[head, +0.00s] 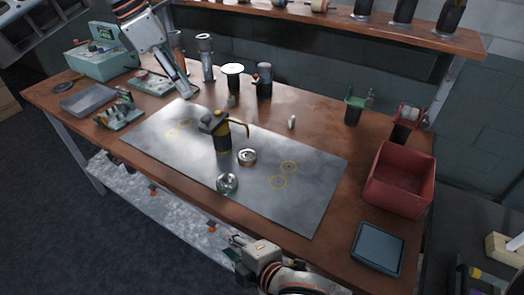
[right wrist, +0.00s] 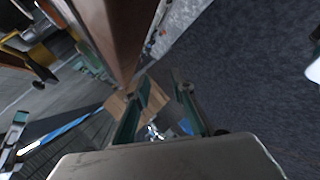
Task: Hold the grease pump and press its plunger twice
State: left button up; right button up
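The grease pump (head: 221,137) stands upright on the grey metal mat (head: 180,152) near the middle of the workbench. It has a dark body with yellow bands, a dark head on top and a thin yellow spout curving to the right. My left gripper (head: 186,93) points down at the back edge of the mat, behind and left of the pump and apart from it. Its fingers are too small to tell whether they are open. My right gripper (head: 233,249) is at the bench's front edge, in front of the pump. In the right wrist view its fingers (right wrist: 163,90) are apart with nothing between them.
Two round metal parts, a near one (head: 227,183) and a far one (head: 247,156), lie close to the pump. A red bin (head: 399,181) and a blue-grey tray (head: 378,248) are on the right. Canisters, including one dark one (head: 264,80), stand behind. The mat's right part is mostly clear.

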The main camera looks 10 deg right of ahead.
jog(key=w+d+r+n+t+y, duration=0.1)
jog(key=w+d+r+t+y, duration=0.2)
jog(key=r, duration=0.5)
jog(key=w+d+r+n+t+y, duration=0.1)
jog(key=w+d+r+t+y, duration=0.1)
jog(key=w+d+r, duration=0.55)
jog(key=w+d+r+n+t+y, duration=0.1)
jog(key=w+r+t+y, duration=0.15)
jog(key=r, duration=0.75)
jog(key=n+h, duration=0.6)
jog(key=n, duration=0.9)
send_near(248, 136)
jog(key=shift+w+a+r+g, duration=0.25)
jog(key=shift+w+a, duration=0.2)
jog(key=shift+a, duration=0.1)
jog(key=shift+w+a+r+g, duration=0.25)
jog(key=shift+w+a, duration=0.15)
jog(key=shift+a, duration=0.15)
jog(key=shift+w+d+f+n+t+h, duration=0.25)
jog(key=shift+d+n+t+h, duration=0.15)
jog(key=shift+n, duration=0.4)
jog(key=shift+w, duration=0.2)
jog(key=shift+x, duration=3.75)
jog(key=shift+f, duration=0.1)
